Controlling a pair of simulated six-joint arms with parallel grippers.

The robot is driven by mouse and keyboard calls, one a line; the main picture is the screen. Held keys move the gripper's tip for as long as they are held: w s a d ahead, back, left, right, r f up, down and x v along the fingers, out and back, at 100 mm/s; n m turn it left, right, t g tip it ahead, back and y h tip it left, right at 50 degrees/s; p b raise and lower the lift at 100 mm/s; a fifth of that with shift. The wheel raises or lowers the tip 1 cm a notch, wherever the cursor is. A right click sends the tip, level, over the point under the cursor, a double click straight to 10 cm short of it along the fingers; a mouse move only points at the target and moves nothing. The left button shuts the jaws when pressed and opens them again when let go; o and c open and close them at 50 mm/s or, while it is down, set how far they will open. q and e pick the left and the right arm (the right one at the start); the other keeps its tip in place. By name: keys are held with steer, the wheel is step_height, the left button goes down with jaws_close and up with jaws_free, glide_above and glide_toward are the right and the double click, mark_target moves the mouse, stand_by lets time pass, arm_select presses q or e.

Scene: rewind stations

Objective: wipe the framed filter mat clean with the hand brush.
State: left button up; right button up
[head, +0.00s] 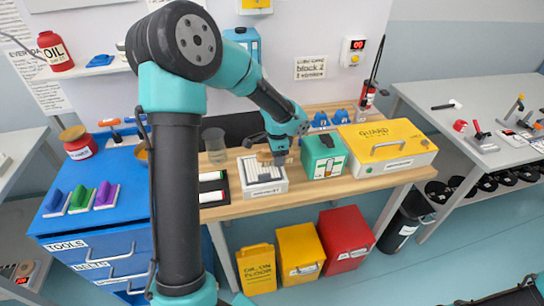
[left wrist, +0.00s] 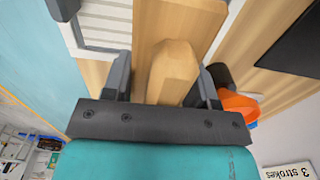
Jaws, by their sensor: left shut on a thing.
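The framed filter mat (head: 262,188) is a white slatted tray on the wooden bench, with its far part hidden by my gripper. In the left wrist view its slats (left wrist: 100,30) show at the upper left. My left gripper (head: 272,158) is over the far part of the mat. It is shut on the wooden hand brush, whose pale handle (left wrist: 174,65) lies between the fingers in the wrist view. The brush (head: 264,156) shows only in part in the head view, and its bristles are hidden. I cannot tell whether it touches the mat. My right gripper is not in view.
A green box (head: 324,155) stands close to the mat's right, with a yellow guard case (head: 387,145) beyond it. A grey cup (head: 214,144) and a dark tray (head: 214,190) are on the left. An orange object (left wrist: 238,103) is near the gripper in the wrist view.

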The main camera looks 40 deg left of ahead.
arm_select(q)
steer(key=shift+a+r, duration=0.1)
steer(key=shift+r, duration=3.95)
